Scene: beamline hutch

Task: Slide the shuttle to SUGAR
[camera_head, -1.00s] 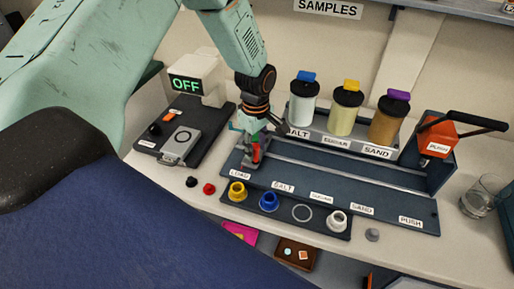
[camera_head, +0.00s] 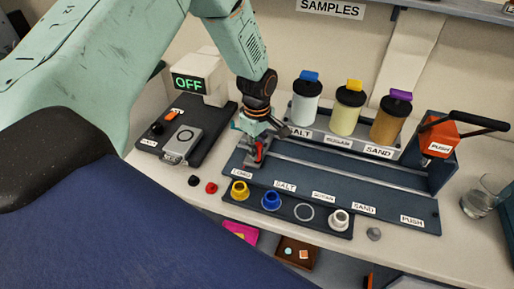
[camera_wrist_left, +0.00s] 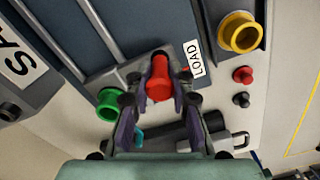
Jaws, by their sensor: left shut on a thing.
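The shuttle (camera_head: 251,157) is a grey block with a red handle (camera_head: 260,150). It sits at the LOAD end (camera_head: 242,173) of the dark blue track (camera_head: 385,205). My left gripper (camera_head: 261,141) is over it, its fingers shut on the handle. In the left wrist view, the gripper (camera_wrist_left: 160,92) has the red handle (camera_wrist_left: 160,76) between its fingers. A green ring (camera_wrist_left: 110,103) shows beside the handle there. The SUGAR label (camera_head: 323,196) is in the middle of the track, between SALT (camera_head: 285,185) and SAND (camera_head: 363,208). My right gripper is not in view.
Salt (camera_head: 305,104), sugar (camera_head: 345,111) and sand (camera_head: 389,120) jars stand behind the track. A red PUSH unit (camera_head: 439,137) stands at its right end. A tray with coloured cups (camera_head: 240,191) lies in front.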

